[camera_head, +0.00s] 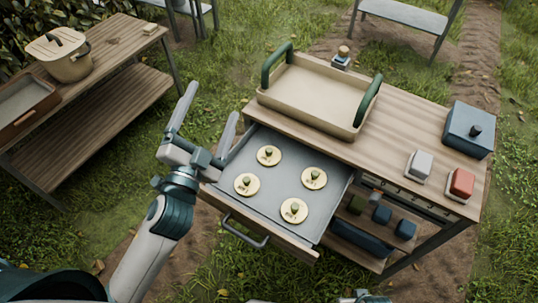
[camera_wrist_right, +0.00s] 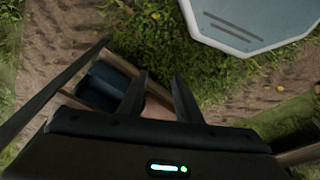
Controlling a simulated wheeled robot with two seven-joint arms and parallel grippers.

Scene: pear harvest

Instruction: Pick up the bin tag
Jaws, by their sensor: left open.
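Several round cream bin tags with small green knobs lie flat in the open grey-lined drawer (camera_head: 275,190). They are a rear-left tag (camera_head: 269,156), a front-left tag (camera_head: 247,185), a rear-right tag (camera_head: 313,178) and a front-right tag (camera_head: 294,212). They carry dark lettering too small to read. My left gripper (camera_head: 208,106) is open and empty, its fingers pointing up and away beside the drawer's left edge, apart from the tags. My right gripper (camera_wrist_right: 160,92) has its fingers apart in the right wrist view, with nothing clearly held.
The drawer's handle (camera_head: 246,232) faces the front. On the bench top are a beige tray (camera_head: 315,92) with green handles, a blue box (camera_head: 468,129), a white block (camera_head: 419,166) and a red block (camera_head: 460,184). A side table (camera_head: 105,85) holds a lidded pot (camera_head: 62,57).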

